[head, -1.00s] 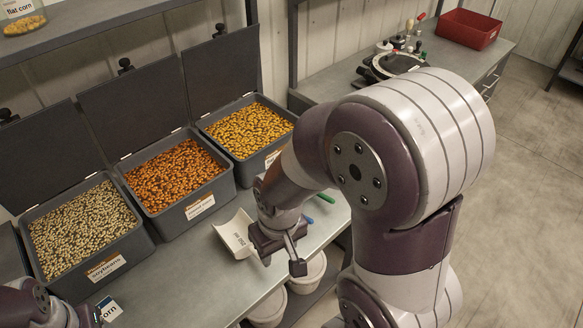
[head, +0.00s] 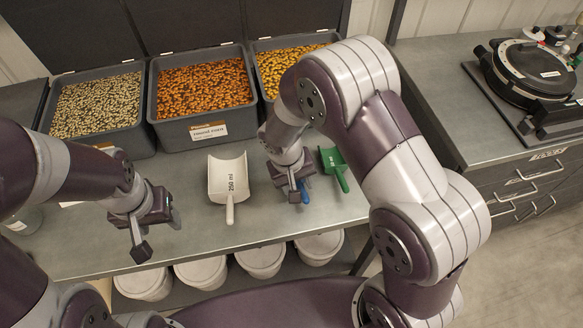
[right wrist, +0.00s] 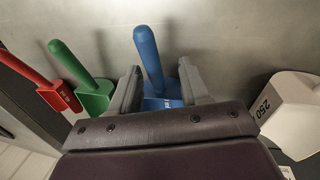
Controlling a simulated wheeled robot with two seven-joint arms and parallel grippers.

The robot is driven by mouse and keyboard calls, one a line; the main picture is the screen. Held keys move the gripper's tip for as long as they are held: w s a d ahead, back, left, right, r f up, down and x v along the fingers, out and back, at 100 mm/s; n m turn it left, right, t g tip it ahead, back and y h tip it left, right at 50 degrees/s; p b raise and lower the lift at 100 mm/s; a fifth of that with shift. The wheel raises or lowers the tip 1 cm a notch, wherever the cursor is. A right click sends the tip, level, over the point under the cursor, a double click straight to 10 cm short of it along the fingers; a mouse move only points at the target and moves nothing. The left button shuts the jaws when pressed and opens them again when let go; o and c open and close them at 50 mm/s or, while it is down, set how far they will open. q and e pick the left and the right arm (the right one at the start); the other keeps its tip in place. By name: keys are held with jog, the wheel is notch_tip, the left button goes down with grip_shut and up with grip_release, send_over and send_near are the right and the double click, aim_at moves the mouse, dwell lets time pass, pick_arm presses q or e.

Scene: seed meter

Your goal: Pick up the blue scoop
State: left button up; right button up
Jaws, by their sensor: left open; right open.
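The blue scoop (head: 306,192) lies on the grey bench, mostly hidden behind my right gripper in the head view. In the right wrist view its blue handle (right wrist: 149,58) passes between the two fingers, and part of its blue head shows there too. My right gripper (head: 293,194) is open over the scoop, a finger on either side; I cannot tell whether either touches it. It also shows in the right wrist view (right wrist: 160,84). My left gripper (head: 150,232) is open and empty above the left part of the bench.
A white 250 ml scoop (head: 228,181) lies left of the blue one. A green scoop (head: 335,163) lies to the right, with a red scoop (right wrist: 55,95) beyond it. Grain bins (head: 203,93) stand behind. White buckets (head: 200,272) sit below the bench.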

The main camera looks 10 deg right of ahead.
jog(key=shift+d+f, duration=0.55)
jog(key=shift+f, duration=0.25)
jog(key=shift+a, duration=0.1)
jog(key=shift+c, duration=0.4)
jog(key=shift+a, duration=0.15)
jog(key=c, duration=0.5)
grip_shut()
pick_arm(q)
jog(key=shift+d+r, duration=0.1)
jog(key=shift+d, duration=0.2)
